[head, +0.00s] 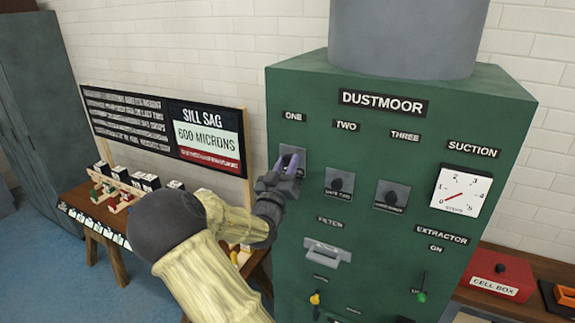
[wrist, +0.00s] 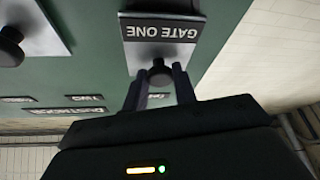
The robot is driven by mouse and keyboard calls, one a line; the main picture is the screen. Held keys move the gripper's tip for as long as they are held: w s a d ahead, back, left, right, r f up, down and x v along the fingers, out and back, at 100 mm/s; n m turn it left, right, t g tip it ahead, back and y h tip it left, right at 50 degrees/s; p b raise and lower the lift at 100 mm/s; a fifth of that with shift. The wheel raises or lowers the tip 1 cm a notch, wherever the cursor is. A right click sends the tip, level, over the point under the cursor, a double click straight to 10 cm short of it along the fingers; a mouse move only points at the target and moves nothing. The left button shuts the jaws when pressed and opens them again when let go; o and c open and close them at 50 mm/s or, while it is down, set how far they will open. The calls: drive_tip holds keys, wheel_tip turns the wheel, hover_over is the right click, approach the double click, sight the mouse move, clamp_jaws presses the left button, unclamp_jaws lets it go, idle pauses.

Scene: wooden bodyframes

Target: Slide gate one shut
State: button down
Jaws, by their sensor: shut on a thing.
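Gate one is a grey metal plate (wrist: 140,54) labelled "GATE ONE", with a round black knob (wrist: 160,73). It sits on the front of the green Dustmoor cabinet (head: 410,165), under the "ONE" sign (head: 293,116). My gripper (head: 289,163) is at this plate, with its purple-grey fingers on either side of the knob. In the wrist view my gripper (wrist: 161,88) is shut on the knob. In the head view my fingers hide the knob and part of the plate.
Gate two (head: 339,184) and gate three (head: 391,195) are similar knobbed plates to the right. A suction dial (head: 461,190) is at the upper right. A bench (head: 75,196) with a signboard (head: 165,130) stands left.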

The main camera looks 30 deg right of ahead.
drive_tip(key=shift+f+b, duration=1.95)
drive_tip(key=shift+f, duration=0.5)
drive_tip(key=c, duration=1.1)
unclamp_jaws()
drive_tip(key=shift+a, duration=0.1)
drive_tip(key=b+v, duration=0.6)
drive_tip(key=v, duration=1.1)
drive_tip(key=shift+s+f, duration=0.1)
drive_tip(key=shift+s, duration=0.05)
